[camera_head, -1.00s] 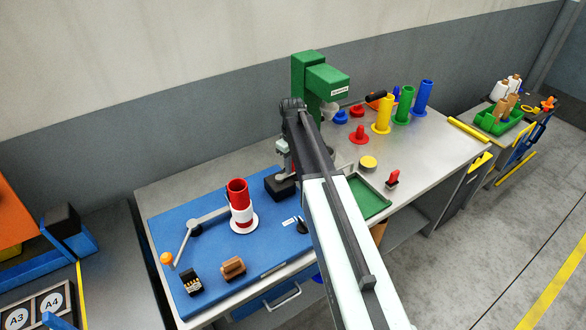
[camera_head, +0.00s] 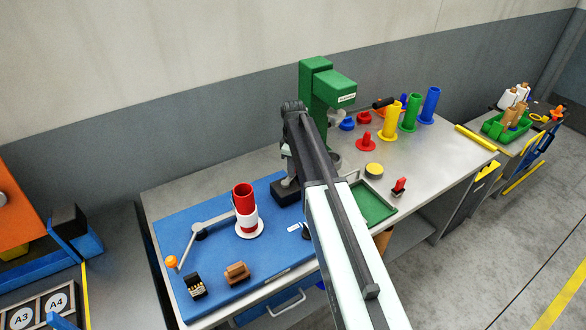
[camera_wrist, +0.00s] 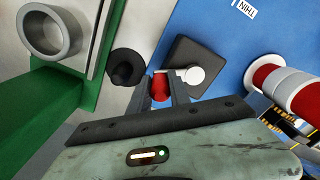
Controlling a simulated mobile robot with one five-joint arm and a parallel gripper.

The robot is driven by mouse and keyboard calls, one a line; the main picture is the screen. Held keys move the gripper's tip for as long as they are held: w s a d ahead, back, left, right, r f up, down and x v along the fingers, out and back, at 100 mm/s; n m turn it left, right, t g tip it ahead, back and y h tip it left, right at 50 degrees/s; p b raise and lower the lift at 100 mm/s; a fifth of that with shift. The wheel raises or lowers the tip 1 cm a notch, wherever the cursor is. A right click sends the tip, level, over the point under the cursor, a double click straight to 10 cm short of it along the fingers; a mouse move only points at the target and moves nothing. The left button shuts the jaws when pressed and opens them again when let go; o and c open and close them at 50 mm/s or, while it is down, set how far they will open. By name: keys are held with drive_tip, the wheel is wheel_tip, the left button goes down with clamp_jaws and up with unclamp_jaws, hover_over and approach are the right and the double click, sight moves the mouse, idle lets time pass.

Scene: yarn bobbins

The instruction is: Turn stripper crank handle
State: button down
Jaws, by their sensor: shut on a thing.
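My gripper (camera_wrist: 161,92) is shut on a small red piece (camera_wrist: 160,86) in the wrist view. In the head view my arm hides the jaws, and the wrist is beside the green machine. The green machine (camera_head: 318,84) has a white label too small to read; its green body (camera_wrist: 48,115) and a grey ring fill the left of the wrist view. A dark handle (camera_head: 383,103) is to the right of the machine; I cannot tell whether it is the crank handle. A black knob (camera_wrist: 127,66) and a black block (camera_wrist: 200,62) with a white disc are near my fingers.
A red tube with a white band (camera_head: 245,205) stands on the blue board (camera_head: 280,262), next to a grey arm with an orange knob (camera_head: 172,262). A green tray (camera_head: 374,205) is right of my arm. Coloured bobbins (camera_head: 411,112) stand farther right.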

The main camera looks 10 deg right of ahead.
drive_tip(key=c, duration=1.2)
unclamp_jaws()
wheel_tip(320, 180, up, 8)
drive_tip(key=p, duration=0.8)
drive_tip(key=shift+f, duration=0.1)
